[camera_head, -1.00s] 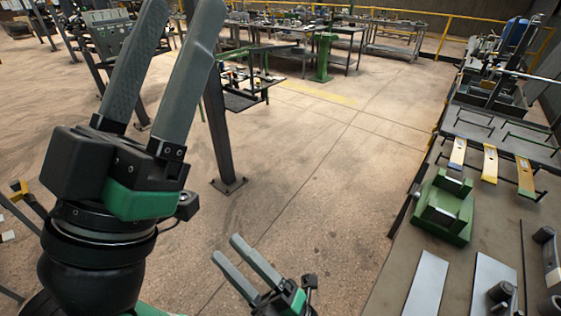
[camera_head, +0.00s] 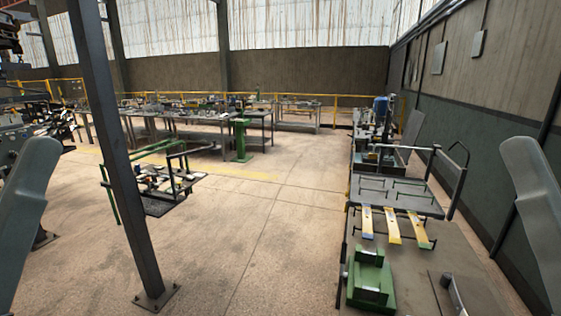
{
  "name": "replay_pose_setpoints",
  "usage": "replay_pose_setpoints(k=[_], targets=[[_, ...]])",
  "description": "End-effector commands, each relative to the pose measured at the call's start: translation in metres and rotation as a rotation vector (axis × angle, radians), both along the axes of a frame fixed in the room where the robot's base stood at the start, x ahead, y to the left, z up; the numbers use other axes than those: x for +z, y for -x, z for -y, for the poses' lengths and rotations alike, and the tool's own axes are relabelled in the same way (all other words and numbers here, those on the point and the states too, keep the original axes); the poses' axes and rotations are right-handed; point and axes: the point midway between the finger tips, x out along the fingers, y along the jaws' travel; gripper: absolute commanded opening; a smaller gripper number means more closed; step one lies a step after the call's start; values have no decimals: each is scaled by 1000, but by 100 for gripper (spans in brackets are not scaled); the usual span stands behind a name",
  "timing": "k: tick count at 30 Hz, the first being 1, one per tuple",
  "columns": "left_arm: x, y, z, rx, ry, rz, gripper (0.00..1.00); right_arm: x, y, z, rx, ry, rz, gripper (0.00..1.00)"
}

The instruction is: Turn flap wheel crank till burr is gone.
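One grey finger of what looks like my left gripper (camera_head: 24,215) stands at the left edge of the head view. One grey finger of what looks like my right gripper (camera_head: 541,205) stands at the right edge. The rest of both grippers is out of frame, so their opening cannot be judged. No object shows touching either finger. I cannot make out a flap wheel, its crank or a burr. A green block-like fixture (camera_head: 372,283) sits on the bench at lower right. Three yellow strips (camera_head: 393,227) lie side by side behind it.
The grey bench (camera_head: 415,270) runs along the right, with a dark rack (camera_head: 395,197) behind the strips. A dark post (camera_head: 118,170) stands on the left near a low cart (camera_head: 160,185). Worktables (camera_head: 190,125) line the back. The middle floor is clear.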

Motion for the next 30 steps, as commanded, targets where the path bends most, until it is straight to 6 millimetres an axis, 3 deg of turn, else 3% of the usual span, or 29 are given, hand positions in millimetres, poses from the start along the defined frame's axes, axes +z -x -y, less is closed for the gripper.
replay_pose_setpoints(k=[1,12,15,18,21,30], targets=[[44,0,0,0,0,0,60,44,0,0,0,0,0,60],[226,0,0,0,0,-1,60,226,-1,0,0,-1,-1,60],[266,0,0,0,0,-1,60,266,-1,0,0,-1,-1,60],[291,0,0,0,0,-1,60,290,-1,0,0,-1,-2,60],[301,0,0,0,0,-1,60,300,-1,0,0,-1,-2,60],[297,0,0,0,0,-2,60,297,-1,0,0,-1,-1,60]])
